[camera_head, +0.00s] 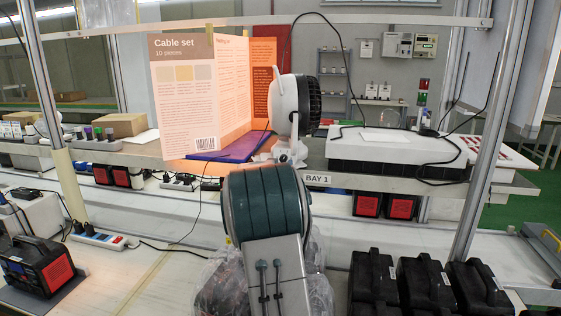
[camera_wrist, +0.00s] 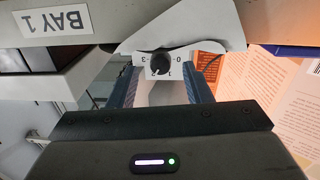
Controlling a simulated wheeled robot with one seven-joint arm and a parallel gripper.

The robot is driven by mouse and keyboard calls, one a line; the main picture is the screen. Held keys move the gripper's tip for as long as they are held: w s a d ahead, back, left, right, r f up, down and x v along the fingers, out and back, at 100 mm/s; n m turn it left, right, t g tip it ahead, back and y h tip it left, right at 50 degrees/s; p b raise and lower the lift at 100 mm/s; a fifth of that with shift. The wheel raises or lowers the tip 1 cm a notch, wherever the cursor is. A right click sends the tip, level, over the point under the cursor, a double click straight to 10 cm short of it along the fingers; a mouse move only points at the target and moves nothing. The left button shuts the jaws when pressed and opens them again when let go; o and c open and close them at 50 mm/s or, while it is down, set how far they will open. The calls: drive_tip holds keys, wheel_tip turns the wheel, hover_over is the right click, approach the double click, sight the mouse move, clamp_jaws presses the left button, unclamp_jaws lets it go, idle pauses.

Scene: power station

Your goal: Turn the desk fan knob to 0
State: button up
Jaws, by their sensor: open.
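The desk fan (camera_head: 300,108), white with a dark grille, stands on the shelf and faces right in the head view. Its knob (camera_wrist: 160,64) is small, dark and round, on a white dial plate below the fan's white base (camera_wrist: 190,28) in the upside-down wrist view. The plate shows a 0 to the right of the knob and a 3 to the left; the pointer is too small to read. My gripper (camera_wrist: 162,80) is open, with one blue finger on each side below the knob. I cannot tell whether they touch it. In the head view my arm hides my gripper.
An orange-lit "Cable set" board (camera_head: 180,95) stands left of the fan, with a purple folder (camera_head: 230,147) beside it. The shelf edge bears a BAY 1 label (camera_head: 318,180). A white box (camera_head: 397,146) is to the right. Black cases (camera_head: 425,285) stand at the front right.

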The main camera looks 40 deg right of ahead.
drive_tip(key=shift+x, duration=0.95)
clamp_jaws()
